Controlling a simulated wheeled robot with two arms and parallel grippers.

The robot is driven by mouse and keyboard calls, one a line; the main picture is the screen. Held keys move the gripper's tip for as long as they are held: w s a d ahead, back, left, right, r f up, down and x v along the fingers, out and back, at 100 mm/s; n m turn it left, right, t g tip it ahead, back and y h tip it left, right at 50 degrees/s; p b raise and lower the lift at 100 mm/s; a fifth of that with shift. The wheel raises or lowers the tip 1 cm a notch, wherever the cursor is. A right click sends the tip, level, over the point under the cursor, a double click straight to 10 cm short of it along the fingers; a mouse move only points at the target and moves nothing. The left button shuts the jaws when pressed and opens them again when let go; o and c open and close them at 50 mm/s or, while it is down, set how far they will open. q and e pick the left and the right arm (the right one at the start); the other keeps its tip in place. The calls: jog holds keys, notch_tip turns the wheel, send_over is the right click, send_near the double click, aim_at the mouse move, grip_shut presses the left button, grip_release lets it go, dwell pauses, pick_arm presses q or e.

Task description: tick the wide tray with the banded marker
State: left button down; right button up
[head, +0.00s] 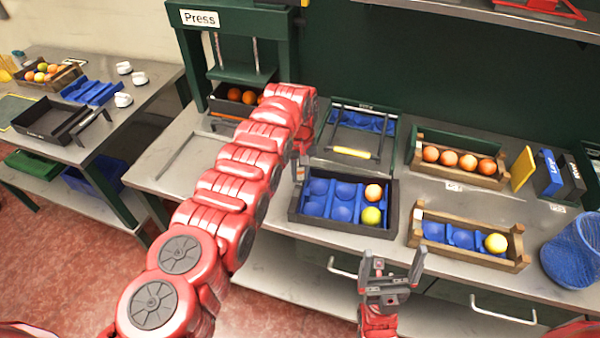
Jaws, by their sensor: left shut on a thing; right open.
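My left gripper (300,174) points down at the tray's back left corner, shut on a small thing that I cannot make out. I cannot tell whether it touches the tray. No banded marker shows clearly; a yellow bar with dark ends (350,152) lies behind the tray, but I cannot tell what it is. My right gripper (392,268) is open and empty in front of the bench.
A wooden crate (470,262) with a yellow fruit stands to the right, and another crate (458,178) of oranges behind. A green press (240,50) stands at the back left. A blue wire bin (573,250) is at the right edge. My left arm hides some bench.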

pick_arm(q)
jog(key=shift+f+b, duration=0.5)
jog(key=shift+f, duration=0.05)
dwell(1.4)
jog(key=shift+s+a+f+p, duration=0.15)
jog(key=shift+s+p, duration=0.3)
jog(key=shift+p, duration=1.45)
jog(key=shift+s+p, duration=0.25)
jog(key=shift+p, duration=1)
jog(key=shift+r, duration=0.25)
jog(key=shift+w+r+p, duration=0.1)
jog(key=shift+r+p, duration=0.8)
jog(key=shift+r, duration=0.05)
notch_tip(320, 180, up, 3)
jog(key=shift+p, duration=1)
notch_tip(320, 180, up, 2)
jog(key=shift+r+p, duration=0.1)
jog(key=shift+p, duration=0.25)
jog(key=shift+f, duration=0.2)
